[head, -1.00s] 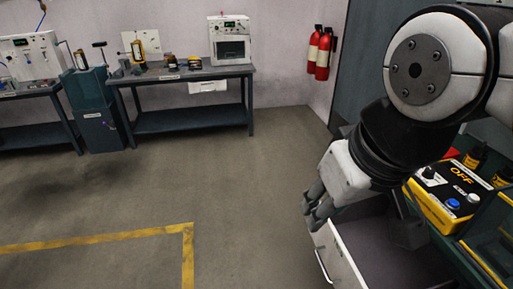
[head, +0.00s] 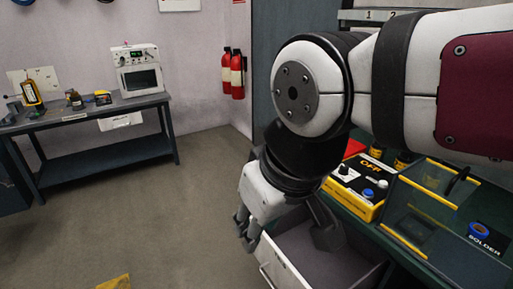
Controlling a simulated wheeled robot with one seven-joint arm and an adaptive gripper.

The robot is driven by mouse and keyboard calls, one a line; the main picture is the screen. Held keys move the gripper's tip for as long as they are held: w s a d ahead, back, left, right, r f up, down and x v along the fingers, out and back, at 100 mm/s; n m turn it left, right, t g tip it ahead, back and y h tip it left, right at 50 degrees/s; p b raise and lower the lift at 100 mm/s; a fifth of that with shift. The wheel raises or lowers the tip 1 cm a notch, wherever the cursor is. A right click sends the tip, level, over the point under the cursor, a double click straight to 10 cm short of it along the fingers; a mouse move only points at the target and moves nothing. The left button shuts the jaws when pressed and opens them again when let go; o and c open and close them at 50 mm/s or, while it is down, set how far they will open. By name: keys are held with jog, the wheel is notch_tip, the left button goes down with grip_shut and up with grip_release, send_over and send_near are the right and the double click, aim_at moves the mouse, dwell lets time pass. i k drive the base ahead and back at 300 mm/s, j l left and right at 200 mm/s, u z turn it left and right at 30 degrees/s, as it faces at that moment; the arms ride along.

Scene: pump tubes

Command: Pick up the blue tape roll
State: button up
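A small blue roll (head: 479,230) shows at the right of the head view, on the bench beside a label reading SOLDER. It looks like the blue tape roll. My gripper (head: 245,232) hangs at the centre left, beside the open drawer's outer wall in the picture and well to the left of the roll. Its grey fingers point down and overlap in this view, so the gap between them is unclear. I see nothing held in it.
An open drawer (head: 330,255) juts from the bench below my arm. A yellow-black box marked OFF (head: 357,185) and a clear-lidded case (head: 410,232) stand left of the roll. Red extinguishers (head: 237,75) hang on the wall.

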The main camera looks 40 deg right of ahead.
aim_at(481, 227)
jog(key=z, duration=2.4)
jog(key=i+j+z, duration=0.1)
jog(key=j+z, duration=0.25)
jog(key=i+j+z, duration=0.1)
jog(key=j+z, duration=0.3)
jog(key=l, duration=0.05)
